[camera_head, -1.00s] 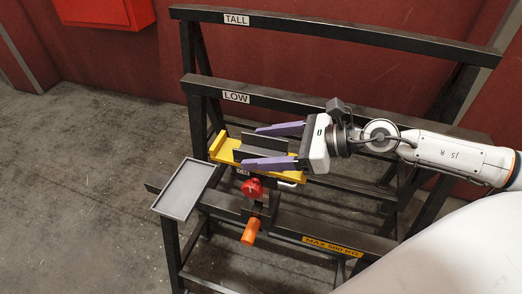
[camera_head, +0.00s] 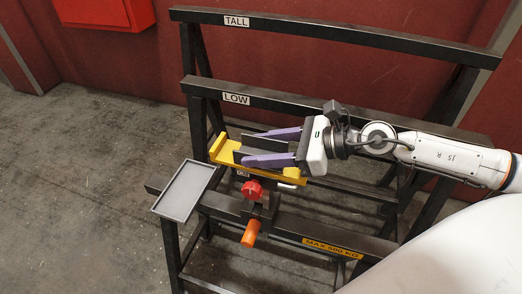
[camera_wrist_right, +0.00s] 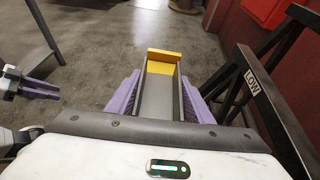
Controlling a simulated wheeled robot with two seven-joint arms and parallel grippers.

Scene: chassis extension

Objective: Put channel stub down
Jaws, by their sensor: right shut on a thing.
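The channel stub (camera_head: 243,152) is a short dark grey U-shaped piece, open side up. My right gripper (camera_head: 258,147) is shut on it, with a purple finger along each outer side. The stub is over the yellow cradle (camera_head: 218,147) on the rack; I cannot tell whether it touches the cradle floor. In the right wrist view the stub (camera_wrist_right: 158,97) points at the cradle's raised yellow end (camera_wrist_right: 165,56). My left gripper (camera_wrist_right: 36,87) shows at the left edge of that view, its purple fingers apart and empty.
A black rack has a TALL rail (camera_head: 330,36) and a LOW rail (camera_head: 290,104) behind the cradle. A small grey tray (camera_head: 186,190) is at the left. A red knob (camera_head: 252,189) and an orange handle (camera_head: 250,234) are below the cradle.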

